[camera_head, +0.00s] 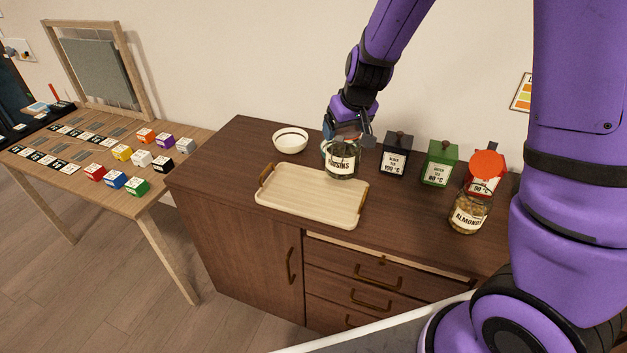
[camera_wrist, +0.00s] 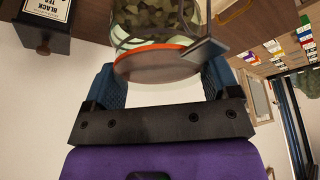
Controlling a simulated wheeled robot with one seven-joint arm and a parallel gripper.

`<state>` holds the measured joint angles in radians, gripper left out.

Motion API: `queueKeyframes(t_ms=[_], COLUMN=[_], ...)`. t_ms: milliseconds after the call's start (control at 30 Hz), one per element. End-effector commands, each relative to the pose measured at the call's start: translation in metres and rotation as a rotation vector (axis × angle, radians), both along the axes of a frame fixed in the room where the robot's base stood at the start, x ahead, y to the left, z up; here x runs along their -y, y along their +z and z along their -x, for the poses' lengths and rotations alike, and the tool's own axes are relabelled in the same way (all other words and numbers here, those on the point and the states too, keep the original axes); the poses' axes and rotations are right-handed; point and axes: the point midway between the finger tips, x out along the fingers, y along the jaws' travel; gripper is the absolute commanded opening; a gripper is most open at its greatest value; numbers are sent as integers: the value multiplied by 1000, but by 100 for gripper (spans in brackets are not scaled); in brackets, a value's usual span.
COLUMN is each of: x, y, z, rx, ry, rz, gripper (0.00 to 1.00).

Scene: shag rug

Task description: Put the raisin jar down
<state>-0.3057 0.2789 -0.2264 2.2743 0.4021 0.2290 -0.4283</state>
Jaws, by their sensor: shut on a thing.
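The raisin jar (camera_head: 341,161) is a clear glass jar with a "RAISINS" label and dark contents. It is upright at the back edge of the tray (camera_head: 312,214), and I cannot tell whether it touches the surface below. My gripper (camera_head: 347,139) is above it, shut on the jar's upper part. In the wrist view the jar (camera_wrist: 158,25) shows its orange-rimmed lid between the blue fingers (camera_wrist: 160,85) of my gripper. The tray is pale wood with brass handles and lies on the dark wooden cabinet (camera_head: 235,155).
A white bowl (camera_head: 290,141) stands left of the jar. A black tea tin (camera_head: 395,157), a green tin (camera_head: 440,164), a red tin (camera_head: 485,174) and an almond jar (camera_head: 468,214) stand to the right. The tray surface looks empty. A table with coloured blocks (camera_head: 122,152) is at left.

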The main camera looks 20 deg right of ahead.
Motion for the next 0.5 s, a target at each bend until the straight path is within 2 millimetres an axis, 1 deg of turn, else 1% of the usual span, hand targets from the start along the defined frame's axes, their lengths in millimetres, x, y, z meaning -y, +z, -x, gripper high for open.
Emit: queueKeyframes(t_ms=[67, 133, 300, 500], x=[-1, -1, -1, -1], y=[-2, -9, -33, -54], z=[0, 1, 0, 0], rx=[1, 0, -1, 0], ry=[1, 1, 0, -1], rz=[-1, -1, -1, 0], gripper=[8, 8, 8, 8])
